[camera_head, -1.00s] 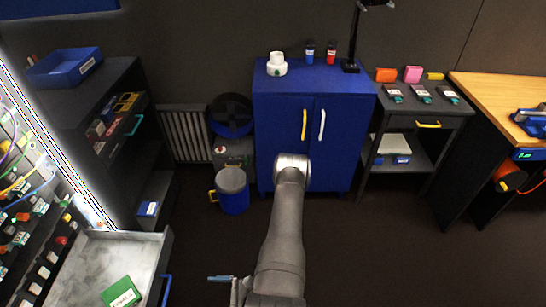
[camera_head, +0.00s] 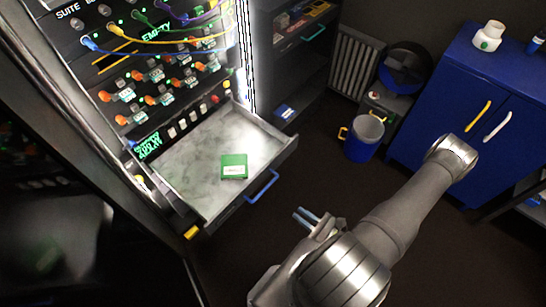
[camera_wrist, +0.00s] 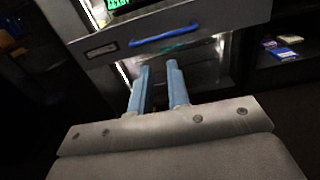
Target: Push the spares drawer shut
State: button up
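An open grey drawer (camera_head: 196,190) with a blue bar handle (camera_head: 262,187) sticks out of the panel cabinet at the left. A green box (camera_head: 233,167) lies inside it on a pale, worn floor. In the wrist view the drawer front (camera_wrist: 217,22) and its blue handle (camera_wrist: 165,36) are ahead, with a small label plate I cannot read. My gripper (camera_head: 306,217) is in front of the drawer, to the lower right of the handle and apart from it. Its two blue fingers (camera_wrist: 158,72) are parted with nothing between them.
The control panel (camera_head: 165,75) with cables and switches rises behind the drawer. A blue bucket (camera_head: 362,138) and a blue cabinet (camera_head: 450,115) stand to the right. A dark shelf unit (camera_head: 290,70) stands behind. Dark floor is clear between drawer and bucket.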

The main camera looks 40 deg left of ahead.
jog(key=shift+w+a+g, duration=0.15)
jog(key=shift+g, duration=0.35)
grip_shut()
jog(key=m+g+h, duration=0.5)
jog(key=m+g, duration=0.4)
jog(key=g, duration=0.3)
send_near(242, 192)
jog(key=s, duration=0.4)
jog(key=a, duration=0.2)
jog(key=shift+a+r, duration=0.1)
jog(key=shift+a, duration=0.95)
jog(key=shift+a, duration=0.1)
